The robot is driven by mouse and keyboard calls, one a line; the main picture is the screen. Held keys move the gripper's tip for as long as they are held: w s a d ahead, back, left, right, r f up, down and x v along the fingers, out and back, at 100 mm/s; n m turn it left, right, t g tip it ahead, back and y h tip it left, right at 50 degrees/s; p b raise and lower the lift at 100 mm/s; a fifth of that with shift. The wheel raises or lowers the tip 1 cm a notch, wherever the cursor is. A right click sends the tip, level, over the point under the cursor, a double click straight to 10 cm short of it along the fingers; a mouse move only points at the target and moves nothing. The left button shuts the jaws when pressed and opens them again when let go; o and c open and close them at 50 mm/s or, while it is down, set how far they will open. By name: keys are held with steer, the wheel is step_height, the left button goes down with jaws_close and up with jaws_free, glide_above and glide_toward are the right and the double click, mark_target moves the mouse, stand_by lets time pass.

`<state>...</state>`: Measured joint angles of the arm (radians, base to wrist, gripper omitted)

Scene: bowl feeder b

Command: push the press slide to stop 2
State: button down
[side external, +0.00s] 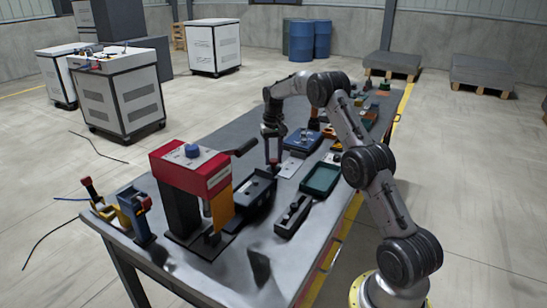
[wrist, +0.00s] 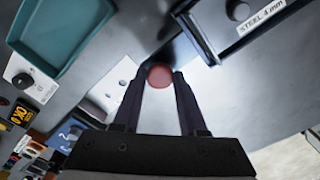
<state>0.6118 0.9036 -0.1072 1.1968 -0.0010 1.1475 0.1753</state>
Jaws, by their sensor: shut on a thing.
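My gripper (side external: 273,164) points down over the middle of the bench. In the wrist view my gripper (wrist: 160,78) has its two dark fingers closed on a round red knob (wrist: 160,75). What the knob is fixed to is mostly hidden. The press (side external: 190,172) has a red head, a dark column and a yellow part; it stands at the near left of the bench, left of my gripper. A black tray-like part (side external: 262,181) lies between the press and my gripper. I cannot tell which part is the slide, and no stop number is readable.
A black-framed part labelled "STEEL 4 mm" (wrist: 263,17) is close to the knob in the wrist view. A teal tray (side external: 320,179) and a narrow black block (side external: 293,215) lie to the right. A blue device (side external: 302,140) is behind. The press lever (side external: 245,147) sticks out near my gripper.

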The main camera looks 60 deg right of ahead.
steer(key=shift+r, duration=0.1)
stand_by(0.5)
glide_toward(236, 203)
step_height(236, 203, down, 5)
steer(key=shift+f, duration=0.2)
stand_by(0.3)
steer(key=shift+c, duration=2.3)
jaws_free()
